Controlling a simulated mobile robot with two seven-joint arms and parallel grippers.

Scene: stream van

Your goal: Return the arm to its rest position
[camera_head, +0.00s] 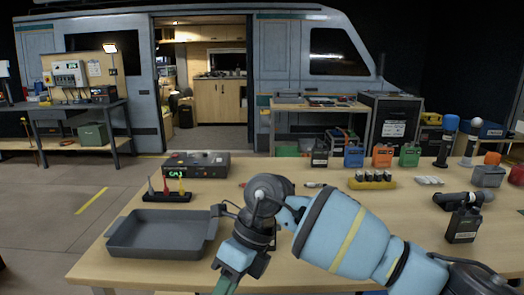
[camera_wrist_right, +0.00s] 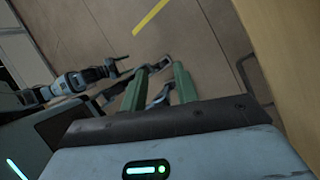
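My right arm (camera_head: 340,230) comes in from the right and bends over the front of the wooden table (camera_head: 125,262). Its right gripper (camera_head: 228,283) points down beside the grey tray's right end, partly cut off by the bottom edge. In the right wrist view its two green fingers (camera_wrist_right: 160,78) stand apart, with nothing clearly held between them. Floor shows beyond the fingertips. A blue and black arm link of mine (camera_wrist_right: 75,82) shows at the left of that view.
The empty grey tray (camera_head: 160,250) lies close left of the right gripper. Behind it are a rack with coloured probes (camera_head: 167,196) and a dark device (camera_head: 196,164). A black radio (camera_head: 463,225) stands to the right of the arm. Open floor (camera_head: 60,220) lies left of the table.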

